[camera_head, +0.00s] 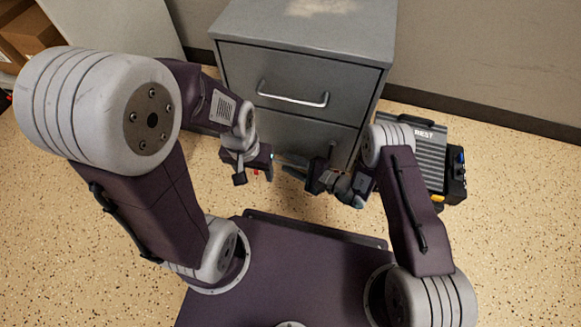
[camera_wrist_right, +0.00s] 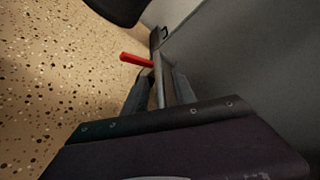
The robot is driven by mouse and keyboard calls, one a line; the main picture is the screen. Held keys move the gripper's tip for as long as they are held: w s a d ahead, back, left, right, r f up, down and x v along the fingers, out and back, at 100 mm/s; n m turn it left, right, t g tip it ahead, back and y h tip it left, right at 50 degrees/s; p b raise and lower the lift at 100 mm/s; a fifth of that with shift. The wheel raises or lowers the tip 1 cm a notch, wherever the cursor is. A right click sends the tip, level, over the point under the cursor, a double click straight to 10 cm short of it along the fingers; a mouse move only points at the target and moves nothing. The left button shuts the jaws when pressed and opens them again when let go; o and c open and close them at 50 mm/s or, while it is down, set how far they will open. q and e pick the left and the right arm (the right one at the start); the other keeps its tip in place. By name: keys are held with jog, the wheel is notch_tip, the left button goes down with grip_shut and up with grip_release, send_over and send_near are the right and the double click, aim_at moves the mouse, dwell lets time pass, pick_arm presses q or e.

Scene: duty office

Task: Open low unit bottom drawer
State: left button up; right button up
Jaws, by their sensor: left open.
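The low unit is a grey metal cabinet (camera_head: 300,60) with two drawers facing me. The top drawer (camera_head: 240,65) is shut and has a silver bar handle (camera_head: 292,97). The bottom drawer (camera_head: 285,132) looks shut; my arms and grippers hide much of its front. My right gripper (camera_head: 284,166) is low in front of that drawer. In the right wrist view a silver bar (camera_wrist_right: 159,88), apparently the bottom handle, runs between its open fingers; I cannot tell if they touch it. My left gripper (camera_head: 266,162) is open, just left of the right one.
A grey and black case (camera_head: 425,155) stands on the floor right of the cabinet. Cardboard boxes (camera_head: 28,32) sit at the far left. A red piece (camera_wrist_right: 136,60) shows beyond the right fingers.

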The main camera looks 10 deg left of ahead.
grip_shut()
dwell(1.4)
